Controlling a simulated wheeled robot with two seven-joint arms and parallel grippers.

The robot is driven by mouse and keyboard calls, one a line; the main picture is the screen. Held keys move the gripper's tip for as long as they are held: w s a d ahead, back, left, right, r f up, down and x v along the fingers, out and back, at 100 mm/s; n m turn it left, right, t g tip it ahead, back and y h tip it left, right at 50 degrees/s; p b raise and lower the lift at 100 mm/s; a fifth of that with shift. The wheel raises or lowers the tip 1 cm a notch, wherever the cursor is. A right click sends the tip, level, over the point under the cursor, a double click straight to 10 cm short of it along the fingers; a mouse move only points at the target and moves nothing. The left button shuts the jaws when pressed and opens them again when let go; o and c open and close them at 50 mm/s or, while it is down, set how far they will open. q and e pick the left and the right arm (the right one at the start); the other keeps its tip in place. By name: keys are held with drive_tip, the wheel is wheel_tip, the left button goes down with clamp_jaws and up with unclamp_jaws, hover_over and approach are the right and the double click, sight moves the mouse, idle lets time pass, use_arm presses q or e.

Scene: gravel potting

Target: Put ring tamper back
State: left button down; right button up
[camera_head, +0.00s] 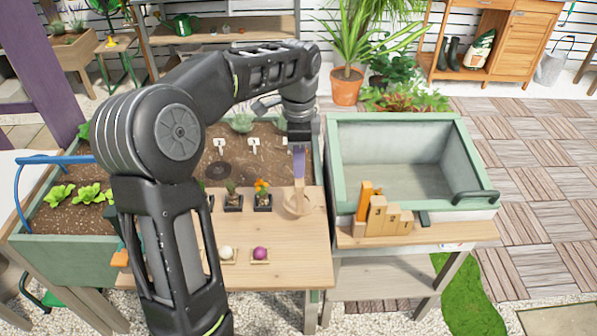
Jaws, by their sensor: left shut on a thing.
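My left gripper (299,152) points down over the right end of the wooden work table (290,270). It is shut on the ring tamper (297,203), a pale wooden tool whose round lower part shows below the fingers. The tamper is at the table's back right, just right of the small potted plants; I cannot tell whether it touches the table top. A stepped wooden stand (380,222) with an orange piece stands on the ledge to the right, apart from the tamper. My right gripper is not in view.
Small black pots (233,203) stand left of the tamper. A white ball (227,253) and a purple ball (260,253) sit on little trays in front. A green-rimmed basin (337,160) stands at right, and a soil bed lies behind. My left arm hides the table's left part.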

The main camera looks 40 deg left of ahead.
use_arm(q)
wheel_tip(320, 180, down, 4)
drive_tip(key=shift+r, duration=0.2)
drive_tip(key=shift+f, duration=0.15)
drive_tip(key=c, duration=1.1)
unclamp_jaws()
